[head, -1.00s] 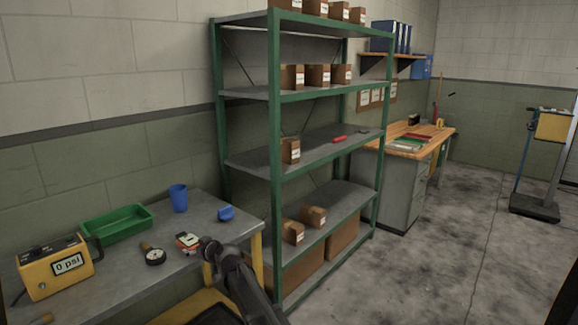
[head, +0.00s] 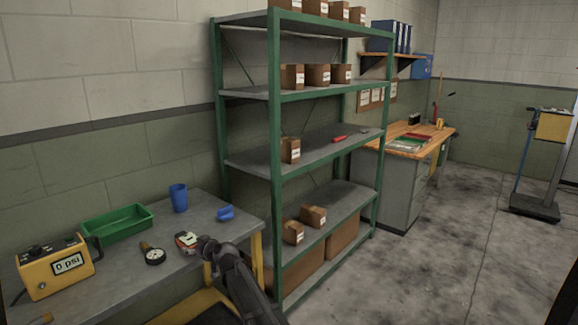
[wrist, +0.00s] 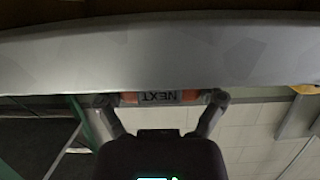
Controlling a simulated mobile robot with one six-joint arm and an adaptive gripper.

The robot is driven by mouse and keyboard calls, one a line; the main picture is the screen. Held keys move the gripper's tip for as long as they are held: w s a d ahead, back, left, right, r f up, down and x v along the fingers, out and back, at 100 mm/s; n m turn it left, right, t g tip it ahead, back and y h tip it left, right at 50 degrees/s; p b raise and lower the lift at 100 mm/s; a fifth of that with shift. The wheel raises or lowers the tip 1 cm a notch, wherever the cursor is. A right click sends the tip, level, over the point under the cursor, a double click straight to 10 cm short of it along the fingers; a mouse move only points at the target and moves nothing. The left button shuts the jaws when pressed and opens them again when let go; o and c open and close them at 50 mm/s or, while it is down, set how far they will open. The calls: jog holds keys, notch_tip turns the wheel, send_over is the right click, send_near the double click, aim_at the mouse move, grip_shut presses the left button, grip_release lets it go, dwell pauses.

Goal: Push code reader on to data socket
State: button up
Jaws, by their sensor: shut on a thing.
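The code reader (head: 186,240), a small red device with a pale, partly green face, shows over the workbench at the tip of my gripper (head: 201,247). In the wrist view my gripper (wrist: 161,99) is shut on the reader (wrist: 160,97). There its end is orange-red with a grey key marked NEXT, which appears upside down. The bench edge fills the area just beyond the reader. I cannot tell whether the reader touches the bench. I cannot make out the data socket in either view.
The grey workbench (head: 205,215) holds a yellow gauge box (head: 55,267), a green tray (head: 115,224), a blue cup (head: 179,197), a round dial gauge (head: 155,256) and a blue item (head: 225,213). A green shelving rack (head: 274,150) stands just right of it. Open floor lies further right.

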jog(key=shift+r+p, duration=2.8)
jog(key=shift+r, duration=0.1)
jog(key=shift+r, duration=0.1)
notch_tip(320, 180, up, 13)
jog(key=p, duration=1.3)
jog(key=shift+f, duration=0.2)
jog(key=w+d+f+m+t+h+b, duration=0.1)
jog(key=d+f+m+b, duration=0.1)
jog(key=d+f+b, duration=1.05)
jog(key=d+f+m+t+h+b, duration=0.1)
jog(key=d+f+t+h+b, duration=0.1)
jog(key=d+f+b, duration=1)
jog(key=s+d+f+m+h+b, duration=0.1)
jog(key=s+d+f+b, duration=0.1)
jog(key=d+f+b, duration=0.3)
jog(key=s+d+f+m+h+b, duration=0.1)
jog(key=d+f+b, duration=0.5)
jog(key=d, duration=0.6)
jog(key=s+d+f+m+t+h+b, duration=0.1)
jog(key=s+d+f+b, duration=0.2)
jog(key=d+f+b, duration=0.3)
jog(key=d, duration=0.3)
jog(key=shift+s, duration=0.3)
